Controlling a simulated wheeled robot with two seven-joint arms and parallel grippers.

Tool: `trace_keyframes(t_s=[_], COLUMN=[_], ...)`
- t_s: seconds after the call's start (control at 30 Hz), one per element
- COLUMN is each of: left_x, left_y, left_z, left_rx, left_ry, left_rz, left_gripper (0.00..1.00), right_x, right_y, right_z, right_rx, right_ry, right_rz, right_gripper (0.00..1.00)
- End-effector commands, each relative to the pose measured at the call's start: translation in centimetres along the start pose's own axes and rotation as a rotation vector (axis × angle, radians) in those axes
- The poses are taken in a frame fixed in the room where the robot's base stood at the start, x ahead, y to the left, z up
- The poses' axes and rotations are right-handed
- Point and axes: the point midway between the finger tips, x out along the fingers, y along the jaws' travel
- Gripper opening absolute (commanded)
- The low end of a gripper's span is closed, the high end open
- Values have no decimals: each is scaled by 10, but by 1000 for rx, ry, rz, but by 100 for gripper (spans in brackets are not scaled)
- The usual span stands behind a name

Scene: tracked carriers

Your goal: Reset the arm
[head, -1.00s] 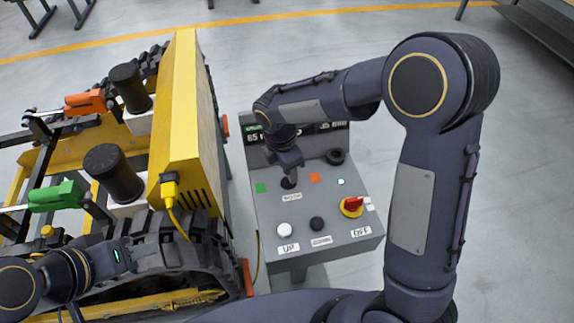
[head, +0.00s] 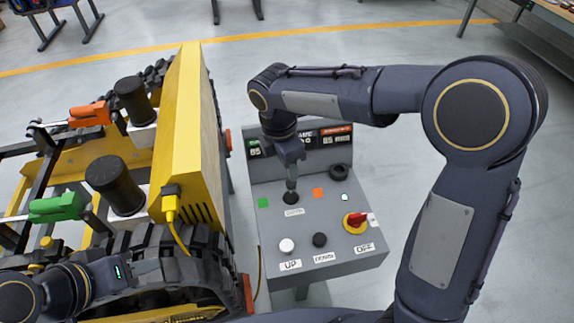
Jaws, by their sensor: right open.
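My right gripper (head: 291,178) hangs over the grey control panel (head: 330,228), fingers pointing down just above a black lever or knob (head: 291,198). The jaws are small here; contact with the knob cannot be made out. The panel also has a white UP button (head: 287,245), a black button (head: 320,240) and a red switch (head: 356,220) on yellow, labelled OFF.
A yellow tracked carrier (head: 180,135) stands left of the panel. It bears black cylinders (head: 116,184), an orange clamp (head: 89,113) and a green clamp (head: 56,205). A yellow cable (head: 172,218) hangs from its side. Displays (head: 335,139) stand at the panel's back. Open floor lies right.

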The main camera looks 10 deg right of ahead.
Motion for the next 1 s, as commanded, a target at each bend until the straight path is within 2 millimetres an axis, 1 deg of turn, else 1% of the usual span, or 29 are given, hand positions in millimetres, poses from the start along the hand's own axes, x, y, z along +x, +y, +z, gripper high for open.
trace_keyframes(t_s=[0.33, 0.47, 0.57, 0.67, 0.7, 0.73, 0.8, 0.87, 0.9, 1.0], left_x=[0, 0, 0, 0, 0, 0, 0, 0, 0, 0], left_y=[0, 0, 0, 0, 0, 0, 0, 0, 0, 0], left_z=[0, 0, 0, 0, 0, 0, 0, 0, 0, 0], left_rx=[0, 0, 0, 0, 0, 0, 0, 0, 0, 0], left_ry=[0, 0, 0, 0, 0, 0, 0, 0, 0, 0], left_rz=[0, 0, 0, 0, 0, 0, 0, 0, 0, 0], left_gripper=[36, 36, 36, 36, 36, 36, 36, 36, 36, 36], right_x=[0, -6, -18, -30, -34, -37, -42, -44, -44, -42], right_y=[0, -9, -32, -68, -84, -96, -123, -146, -161, -193], right_z=[0, 10, 30, 52, 59, 64, 71, 75, 76, 74], right_rx=[1, 76, 251, 516, 632, 719, 921, 1092, 1206, 1473], right_ry=[1, 27, 87, 177, 218, 249, 321, 384, 428, 533], right_rz=[0, 12, 33, 58, 66, 72, 82, 88, 92, 94], right_gripper=[45, 45, 45, 45, 45, 45, 45, 45, 45, 45])
